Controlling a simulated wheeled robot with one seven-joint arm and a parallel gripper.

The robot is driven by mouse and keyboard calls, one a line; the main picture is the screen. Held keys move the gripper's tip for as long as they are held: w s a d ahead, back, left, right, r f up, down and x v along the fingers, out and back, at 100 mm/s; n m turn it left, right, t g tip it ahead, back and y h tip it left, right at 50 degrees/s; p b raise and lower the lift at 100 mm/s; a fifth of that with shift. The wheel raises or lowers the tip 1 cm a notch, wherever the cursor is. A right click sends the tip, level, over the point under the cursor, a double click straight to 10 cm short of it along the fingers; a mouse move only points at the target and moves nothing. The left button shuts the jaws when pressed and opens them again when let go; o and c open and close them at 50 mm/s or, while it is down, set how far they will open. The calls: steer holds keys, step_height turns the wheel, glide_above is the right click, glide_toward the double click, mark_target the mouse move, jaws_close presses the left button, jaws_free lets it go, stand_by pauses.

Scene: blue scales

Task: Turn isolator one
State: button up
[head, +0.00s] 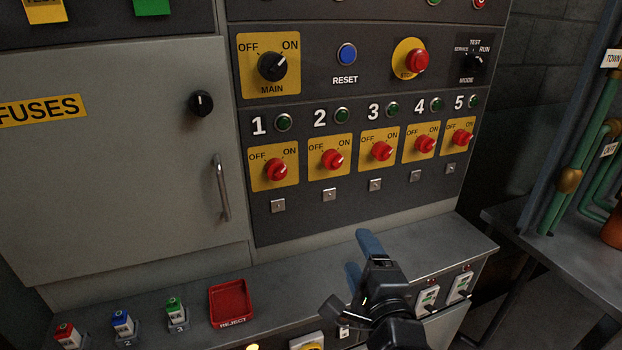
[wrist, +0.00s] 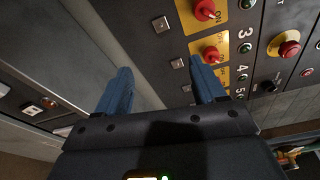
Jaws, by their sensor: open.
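Isolator one is a red rotary knob (head: 275,169) on a yellow OFF/ON plate (head: 257,180), below the number 1 at the left end of a row of similar knobs. A dark green lamp (head: 283,122) sits above it. Its exact pointing direction is hard to tell. My gripper (head: 358,252), with blue fingers, is open and empty. It is below and to the right of isolator one, in front of the lower panel and above the ledge, clear of the knobs. The wrist view shows the spread fingers (wrist: 161,68); isolator one is out of that view.
Isolators two (head: 332,159) and three (head: 381,151) stand to the right of isolator one. The black MAIN knob (head: 272,66) is above it. A cabinet handle (head: 221,187) sticks out at left. A red REJECT tray (head: 230,303) lies on the ledge (head: 280,285).

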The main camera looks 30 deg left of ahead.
mark_target(279, 176)
steer(key=a+r+m+g+y, duration=0.1)
steer(key=a+r, duration=0.3)
steer(key=a, duration=0.3)
steer(key=a+r+m+g+y, duration=0.1)
steer(key=a+r+y, duration=0.1)
steer(key=a+r, duration=0.35)
steer(key=shift+s+a+f+x, duration=0.1)
steer(key=shift+f+x, duration=0.1)
steer(key=shift+x, duration=1.15)
steer(key=shift+s+a+f+x, duration=0.1)
steer(key=shift+f+x, duration=0.1)
steer(key=shift+x, duration=1.1)
steer(key=shift+s+f+x, duration=0.1)
steer(key=shift+f+x, duration=0.05)
steer(key=shift+x, duration=1.2)
steer(key=c, duration=1)
steer(key=shift+c, duration=0.2)
